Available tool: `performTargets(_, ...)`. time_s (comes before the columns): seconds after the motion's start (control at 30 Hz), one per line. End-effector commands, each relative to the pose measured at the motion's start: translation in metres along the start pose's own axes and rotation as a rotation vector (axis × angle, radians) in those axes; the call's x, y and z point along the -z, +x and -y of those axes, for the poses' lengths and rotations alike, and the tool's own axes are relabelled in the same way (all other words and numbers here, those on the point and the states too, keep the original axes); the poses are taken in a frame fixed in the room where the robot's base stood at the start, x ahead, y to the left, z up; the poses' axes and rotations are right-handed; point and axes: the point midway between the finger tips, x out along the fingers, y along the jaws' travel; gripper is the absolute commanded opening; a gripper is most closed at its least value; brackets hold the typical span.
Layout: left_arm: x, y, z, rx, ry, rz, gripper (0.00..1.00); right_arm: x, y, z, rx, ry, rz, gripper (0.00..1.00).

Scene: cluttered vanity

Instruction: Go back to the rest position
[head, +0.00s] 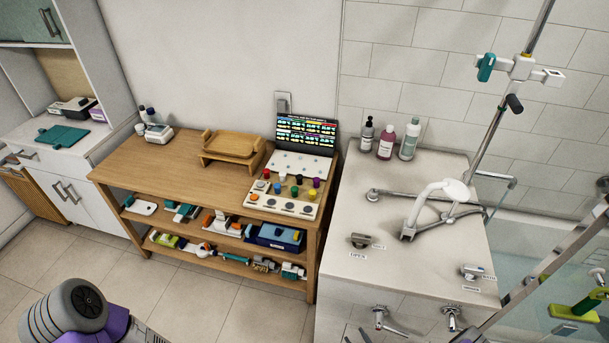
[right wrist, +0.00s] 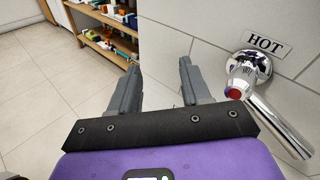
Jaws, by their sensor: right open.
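My right gripper (right wrist: 156,85) is open in the right wrist view, with nothing between its two grey fingers. In the head view only the dark tips of the right gripper (head: 358,335) show at the bottom edge, in front of the white cabinet's front face. A chrome tap with a red-marked lever (right wrist: 240,85) stands just right of the right finger, under a HOT label (right wrist: 265,44); a gap shows between them. A rounded grey and purple link of my arm (head: 70,315) shows at the bottom left. My left gripper is out of view.
The white cabinet (head: 345,235) carries bottles (head: 386,142), a shower fitting (head: 440,205) and valve handles. A second chrome tap (head: 452,318) is on its front. A wooden shelf table (head: 165,175) stands left. Tiled floor (head: 200,310) before it is clear.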

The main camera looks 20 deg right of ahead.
Motion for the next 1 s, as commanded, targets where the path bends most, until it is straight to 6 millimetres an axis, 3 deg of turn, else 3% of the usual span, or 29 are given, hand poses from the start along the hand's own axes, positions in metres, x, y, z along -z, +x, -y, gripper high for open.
performTargets(0.03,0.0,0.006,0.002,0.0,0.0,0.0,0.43,-0.018,0.014,-0.031,-0.182,0.029,0.046,0.47)
performTargets(0.13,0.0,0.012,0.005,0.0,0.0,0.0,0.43,-0.054,0.017,-0.097,-0.575,0.044,0.096,0.47)
performTargets(0.2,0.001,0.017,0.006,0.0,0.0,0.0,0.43,-0.073,0.002,-0.137,-0.844,0.013,0.103,0.47)
performTargets(0.33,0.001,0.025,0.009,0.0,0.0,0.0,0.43,-0.086,-0.043,-0.184,-1.294,-0.154,0.068,0.47)
performTargets(0.47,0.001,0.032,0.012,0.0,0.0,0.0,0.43,-0.077,-0.081,-0.194,-1.627,-0.461,0.002,0.47)
performTargets(0.57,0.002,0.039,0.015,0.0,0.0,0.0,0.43,-0.066,-0.088,-0.185,-1.774,-0.779,-0.029,0.47)
performTargets(0.67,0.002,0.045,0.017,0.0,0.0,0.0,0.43,-0.062,-0.075,-0.172,-1.813,-1.137,0.002,0.47)
performTargets(0.8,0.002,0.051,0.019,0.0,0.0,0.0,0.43,-0.074,-0.042,-0.165,-1.739,-1.555,0.128,0.47)
performTargets(1.0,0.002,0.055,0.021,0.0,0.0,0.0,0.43,-0.097,-0.015,-0.169,-1.615,-1.821,0.262,0.47)
